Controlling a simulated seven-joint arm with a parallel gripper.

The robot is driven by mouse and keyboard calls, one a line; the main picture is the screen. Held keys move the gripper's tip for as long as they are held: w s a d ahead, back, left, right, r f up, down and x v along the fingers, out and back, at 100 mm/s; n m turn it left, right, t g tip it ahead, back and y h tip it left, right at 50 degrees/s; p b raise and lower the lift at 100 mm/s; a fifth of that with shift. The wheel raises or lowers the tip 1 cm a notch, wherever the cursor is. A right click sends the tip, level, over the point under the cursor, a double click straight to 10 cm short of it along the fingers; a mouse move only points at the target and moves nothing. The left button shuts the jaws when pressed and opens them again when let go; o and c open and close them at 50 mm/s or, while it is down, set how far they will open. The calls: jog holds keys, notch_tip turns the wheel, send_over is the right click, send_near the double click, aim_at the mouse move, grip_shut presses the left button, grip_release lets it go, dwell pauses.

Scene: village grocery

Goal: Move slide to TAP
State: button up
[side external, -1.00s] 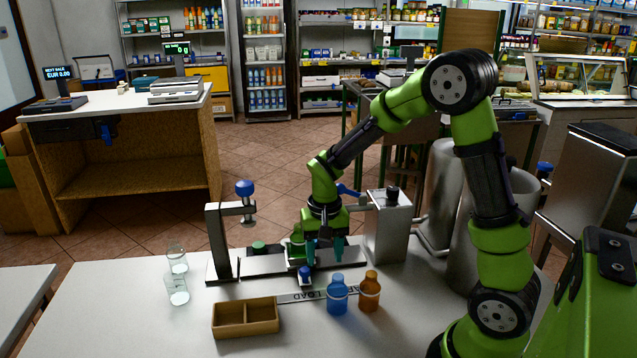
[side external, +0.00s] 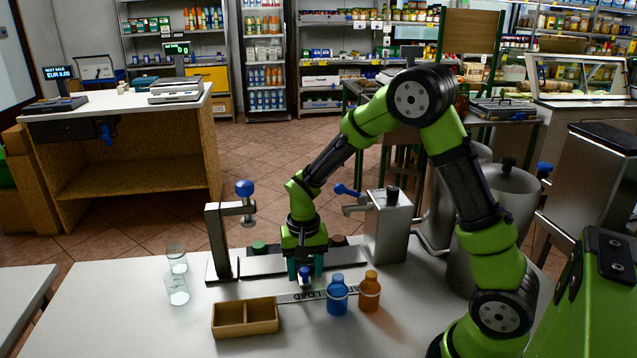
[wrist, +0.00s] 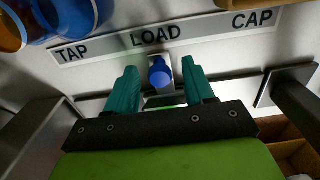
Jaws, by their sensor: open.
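The slide's blue knob (side external: 305,271) stands at the front of the metal rail (side external: 265,264). In the wrist view the knob (wrist: 160,73) lies opposite the word LOAD on the label strip (wrist: 105,42). TAP is to the left there and CAP to the right. My gripper (side external: 304,268) points down at the knob. In the wrist view its teal fingers (wrist: 158,68) are open, one on each side of the knob, with gaps visible. The slide's carriage is mostly hidden behind my gripper.
A blue bottle (side external: 337,296) and an amber bottle (side external: 369,293) stand right of the knob. The steel tap box (side external: 390,228) is behind them. A capping post (side external: 218,240) stands left. A wooden tray (side external: 245,317) and clear jars (side external: 177,290) are in front and left.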

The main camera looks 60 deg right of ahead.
jog(key=c, duration=0.8)
jog(key=shift+s+d, duration=4.05)
jog(key=shift+d, duration=0.05)
jog(key=o, duration=0.8)
notch_tip(320, 180, up, 7)
jog(key=s+a+r+n+t+y, duration=0.1)
jog(key=s+a+r+n+t, duration=0.1)
jog(key=a+r, duration=0.5)
jog(key=s+a+r+n+t+y, duration=0.1)
jog(key=s+a+r+n+t, duration=0.2)
jog(key=s+a+r+t, duration=0.2)
notch_tip(320, 180, up, 2)
jog(key=a, duration=0.2)
jog(key=shift+a+r, duration=0.2)
jog(key=shift+a, duration=0.15)
